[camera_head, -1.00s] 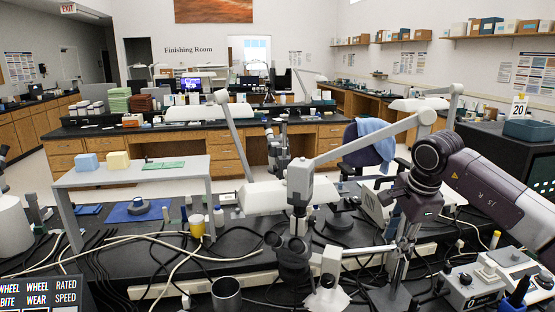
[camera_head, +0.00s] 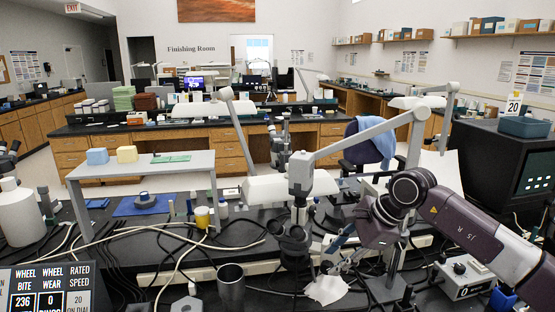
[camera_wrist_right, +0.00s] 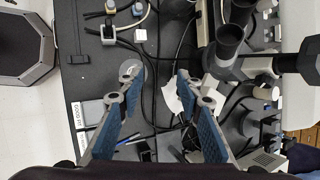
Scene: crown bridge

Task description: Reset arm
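My right arm (camera_head: 470,220) comes in from the right in the head view, its wrist bent down over the black bench. My right gripper (camera_head: 340,245) is beside the microscope (camera_head: 297,205), partly lost among the equipment. In the right wrist view my right gripper (camera_wrist_right: 158,80) is open, its two blue-padded fingers apart with nothing held between them. Cables and the dark bench top show beyond the fingertips. My left arm and gripper are not in view.
The microscope's eyepieces (camera_wrist_right: 230,42) are close to the right finger in the wrist view. A metal cup (camera_head: 231,285), cables and a control box (camera_head: 463,276) crowd the bench. A grey raised shelf (camera_head: 140,168) stands at left. A dark monitor (camera_head: 500,170) stands at right.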

